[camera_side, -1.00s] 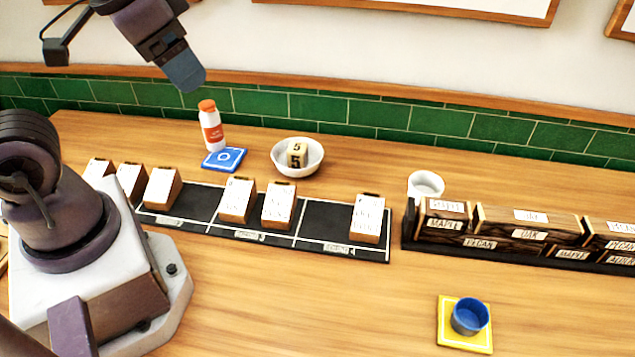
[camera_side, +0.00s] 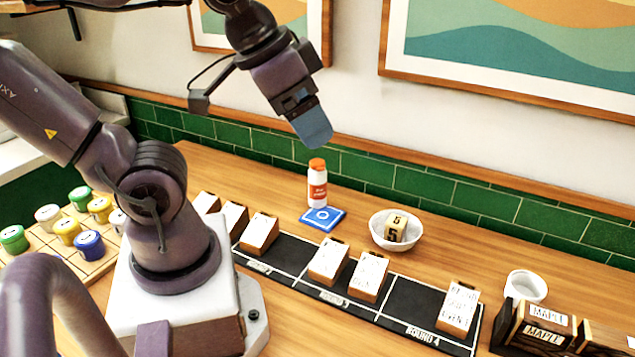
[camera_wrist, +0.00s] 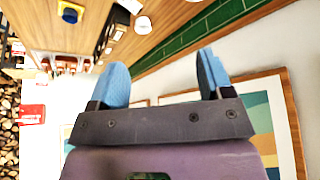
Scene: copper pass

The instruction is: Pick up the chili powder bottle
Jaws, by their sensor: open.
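The likely chili powder bottle (camera_side: 317,184) is white with an orange cap and an orange-red label, too small to read. It stands upright at the back of a blue coaster (camera_side: 323,219); I cannot tell whether it rests on it. My gripper (camera_side: 313,130) appears just above the bottle's cap in the side view, apart from it. In the wrist view my gripper (camera_wrist: 162,62) shows two blue fingers spread wide with nothing between them. I cannot make out the bottle in the wrist view.
A white bowl (camera_side: 378,238) with a numbered block stands right of the bottle. A black tray (camera_side: 290,252) with several white-faced blocks lies in front. Several colored jars (camera_side: 88,243) stand at left. A white cup (camera_side: 526,286) is at right. Green tiles (camera_side: 430,188) line the wall behind.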

